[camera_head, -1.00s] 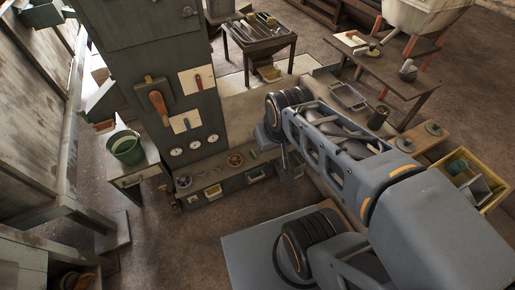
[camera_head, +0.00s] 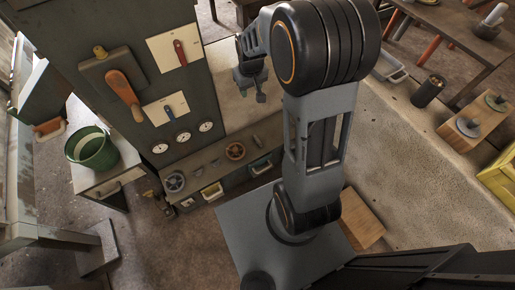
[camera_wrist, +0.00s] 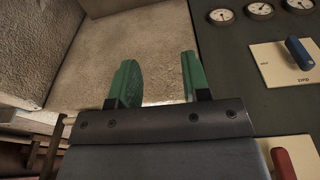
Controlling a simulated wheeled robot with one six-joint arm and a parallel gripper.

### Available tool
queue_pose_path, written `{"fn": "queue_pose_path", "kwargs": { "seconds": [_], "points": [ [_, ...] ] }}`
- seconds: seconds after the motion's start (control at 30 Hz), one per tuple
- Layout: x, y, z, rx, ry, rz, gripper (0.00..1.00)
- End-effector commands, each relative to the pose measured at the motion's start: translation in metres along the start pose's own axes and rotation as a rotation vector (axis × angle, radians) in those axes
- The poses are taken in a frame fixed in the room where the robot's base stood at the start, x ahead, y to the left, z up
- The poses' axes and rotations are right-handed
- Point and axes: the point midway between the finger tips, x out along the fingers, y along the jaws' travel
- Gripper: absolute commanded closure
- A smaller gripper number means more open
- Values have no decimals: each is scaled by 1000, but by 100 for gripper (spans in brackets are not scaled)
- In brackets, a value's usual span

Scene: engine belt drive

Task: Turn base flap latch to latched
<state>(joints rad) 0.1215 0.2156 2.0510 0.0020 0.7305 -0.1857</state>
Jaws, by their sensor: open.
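My gripper (camera_head: 258,90) hangs beside the right side of the dark green cabinet (camera_head: 150,30), above the pale ledge. In the wrist view its green fingers (camera_wrist: 160,82) are apart with nothing between them.
The cabinet front carries an orange handle (camera_head: 122,88), a red lever (camera_head: 180,53), a blue lever (camera_head: 169,113) and round gauges (camera_head: 183,137). A green bucket (camera_head: 92,148) stands on a bench at left. A wooden block with discs (camera_head: 478,120) and a dark can (camera_head: 428,91) are at right.

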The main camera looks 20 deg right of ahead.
Motion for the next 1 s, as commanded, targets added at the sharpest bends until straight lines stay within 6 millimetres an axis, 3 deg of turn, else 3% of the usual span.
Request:
{"fn": "queue_pose_path", "kwargs": {
  "seconds": [0.03, 0.1, 0.2, 0.3, 0.4, 0.5, 1.0],
  "points": [
    [65, 8, -4, -2, -28, -3, 56],
    [118, 18, -12, -12, -53, -6, 56],
    [188, 30, -16, -24, -83, -12, 56],
    [246, 39, -17, -33, -106, -18, 56],
    [288, 45, -15, -41, -122, -22, 56],
    [316, 48, -12, -47, -133, -26, 56],
    [403, 49, 0, -51, -143, -29, 56]
  ]
}}
